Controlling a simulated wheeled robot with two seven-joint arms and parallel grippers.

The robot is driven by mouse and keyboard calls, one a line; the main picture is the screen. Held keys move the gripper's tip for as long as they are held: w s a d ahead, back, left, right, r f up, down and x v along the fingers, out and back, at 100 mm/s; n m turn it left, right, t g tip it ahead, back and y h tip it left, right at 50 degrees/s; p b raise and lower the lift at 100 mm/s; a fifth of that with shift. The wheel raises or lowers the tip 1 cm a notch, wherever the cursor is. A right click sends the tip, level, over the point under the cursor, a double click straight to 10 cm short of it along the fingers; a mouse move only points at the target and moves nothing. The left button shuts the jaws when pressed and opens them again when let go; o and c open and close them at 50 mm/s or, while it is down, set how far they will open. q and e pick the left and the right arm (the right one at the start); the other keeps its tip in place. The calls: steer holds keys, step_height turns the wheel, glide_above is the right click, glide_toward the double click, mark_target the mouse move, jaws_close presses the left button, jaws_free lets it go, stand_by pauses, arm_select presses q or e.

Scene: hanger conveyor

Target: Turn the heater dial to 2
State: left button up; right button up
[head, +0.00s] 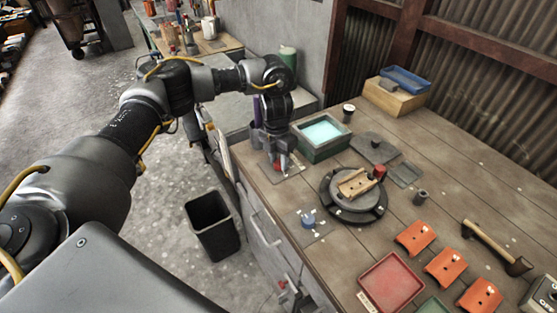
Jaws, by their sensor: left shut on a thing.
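My left gripper (280,158) points down at the left edge of the bench, its fingers shut around a small red dial (281,165). The dial sits on a flat grey plate (292,174) on the bench top. The fingers hide most of the dial, and its number marks and setting are too small to read. My right gripper is not in view.
A blue knob on a plate (308,219) and a round dark fixture (354,208) with a wooden piece are nearby. Orange plates (416,237), a red tray (391,284) and a hammer (492,244) lie to the right. A black bin (212,225) stands on the floor.

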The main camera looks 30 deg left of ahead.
mark_target(278, 161)
arm_select(q)
steer(key=shift+m, duration=1.1)
steer(key=o, duration=1)
steer(key=shift+c, duration=0.2)
step_height(278, 161, up, 11)
steer(key=b, duration=0.1)
steer(key=shift+w+a, duration=0.15)
steer(key=shift+a, duration=0.1)
steer(key=shift+f, duration=0.1)
